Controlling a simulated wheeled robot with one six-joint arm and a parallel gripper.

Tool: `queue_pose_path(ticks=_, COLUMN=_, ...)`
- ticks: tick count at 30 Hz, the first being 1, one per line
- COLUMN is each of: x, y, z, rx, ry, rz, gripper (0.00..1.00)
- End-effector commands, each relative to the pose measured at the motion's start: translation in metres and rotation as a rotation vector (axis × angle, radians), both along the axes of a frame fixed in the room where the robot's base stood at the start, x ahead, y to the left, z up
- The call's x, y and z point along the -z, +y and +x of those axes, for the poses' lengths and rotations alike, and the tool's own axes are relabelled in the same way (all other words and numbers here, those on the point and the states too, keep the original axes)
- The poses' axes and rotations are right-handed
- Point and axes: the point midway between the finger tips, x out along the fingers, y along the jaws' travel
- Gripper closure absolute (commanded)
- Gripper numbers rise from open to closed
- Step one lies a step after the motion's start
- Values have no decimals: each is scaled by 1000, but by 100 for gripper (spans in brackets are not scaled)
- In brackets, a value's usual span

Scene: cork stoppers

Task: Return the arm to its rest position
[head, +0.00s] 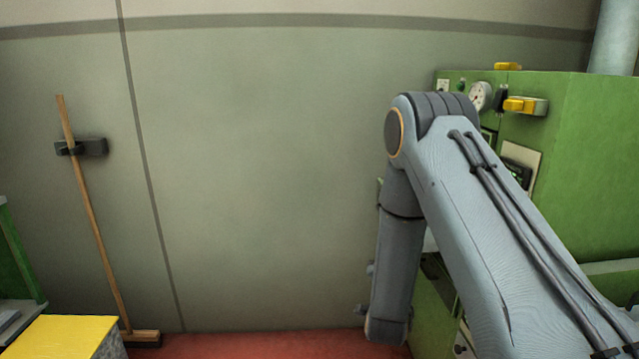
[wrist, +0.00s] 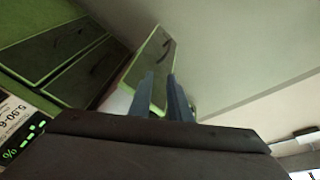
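My arm (head: 480,220) reaches up from the lower right in the head view, bends at a dark elbow, and its forearm (head: 395,270) hangs down in front of the green machine (head: 600,170). My gripper is not visible in the head view. In the wrist view my gripper (wrist: 159,78) shows two blue fingers with a narrow gap between them. I see nothing held in the gap. A green-edged panel (wrist: 152,58) shows behind the fingertips. No cork stopper is in view.
The machine carries a gauge (head: 480,96) and a yellow handle (head: 525,105). A broom (head: 92,215) leans on the wall at left. A yellow-topped block (head: 65,335) stands at lower left. The red floor (head: 260,346) between block and arm looks clear.

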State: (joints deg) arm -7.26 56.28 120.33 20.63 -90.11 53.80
Motion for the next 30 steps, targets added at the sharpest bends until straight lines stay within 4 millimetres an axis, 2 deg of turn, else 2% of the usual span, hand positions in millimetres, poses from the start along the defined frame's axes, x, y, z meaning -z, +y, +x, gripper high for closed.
queue_pose_path(ticks=8, x=-6, y=4, z=0, rx=-42, ry=211, rz=-50, gripper=83)
queue_pose_path(ticks=11, x=-9, y=7, z=-7, rx=-76, ry=328, rz=-84, gripper=83)
queue_pose_path(ticks=14, x=-12, y=11, z=-23, rx=-128, ry=477, rz=-132, gripper=83)
queue_pose_path(ticks=17, x=-15, y=15, z=-48, rx=-198, ry=636, rz=-191, gripper=83)
queue_pose_path(ticks=23, x=-24, y=20, z=-122, rx=-369, ry=937, rz=-318, gripper=83)
queue_pose_path(ticks=26, x=-31, y=21, z=-169, rx=-467, ry=1082, rz=-384, gripper=83)
queue_pose_path(ticks=30, x=-45, y=18, z=-242, rx=-617, ry=1277, rz=-472, gripper=83)
